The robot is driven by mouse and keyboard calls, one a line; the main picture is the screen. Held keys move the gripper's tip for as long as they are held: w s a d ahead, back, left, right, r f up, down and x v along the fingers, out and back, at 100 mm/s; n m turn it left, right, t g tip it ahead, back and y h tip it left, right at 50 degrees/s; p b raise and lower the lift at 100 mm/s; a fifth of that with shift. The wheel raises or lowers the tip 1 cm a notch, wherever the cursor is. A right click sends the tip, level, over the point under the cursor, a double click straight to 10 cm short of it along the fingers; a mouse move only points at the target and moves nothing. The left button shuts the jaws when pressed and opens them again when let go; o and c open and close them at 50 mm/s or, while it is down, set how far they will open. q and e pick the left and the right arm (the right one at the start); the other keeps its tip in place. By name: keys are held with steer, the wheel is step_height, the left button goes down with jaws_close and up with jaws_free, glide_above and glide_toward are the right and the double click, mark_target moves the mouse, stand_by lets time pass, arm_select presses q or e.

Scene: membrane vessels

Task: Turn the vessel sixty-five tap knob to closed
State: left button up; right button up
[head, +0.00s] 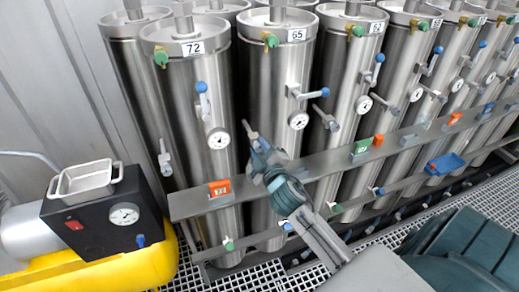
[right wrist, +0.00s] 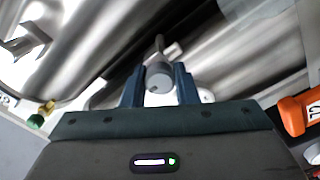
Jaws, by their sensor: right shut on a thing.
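Vessel sixty-five (head: 268,80) is a steel cylinder with a "65" label (head: 297,35) near its top, right of vessel 72. My right gripper (head: 260,152) is at the lower left side of this vessel, by a small tap fitting (head: 249,128). In the right wrist view the two blue fingers (right wrist: 159,88) stand on either side of a round grey knob (right wrist: 158,76), and the gripper is shut on it. Higher on the vessel, a lever with a blue tip (head: 325,92) points sideways to the right. My left gripper is not in view.
Vessel 72 (head: 190,100) stands close on the left, with its gauge (head: 218,138). A shelf rail (head: 300,168) runs just beside my right gripper, bearing an orange tag (head: 219,188) and a green tag (head: 361,147). A black box with a metal tray (head: 84,180) is at lower left.

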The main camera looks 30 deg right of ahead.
steer(key=shift+f, duration=0.1)
steer(key=o, duration=1)
steer(key=b+v, duration=0.3)
steer(key=v, duration=0.8)
steer(key=shift+w, duration=0.1)
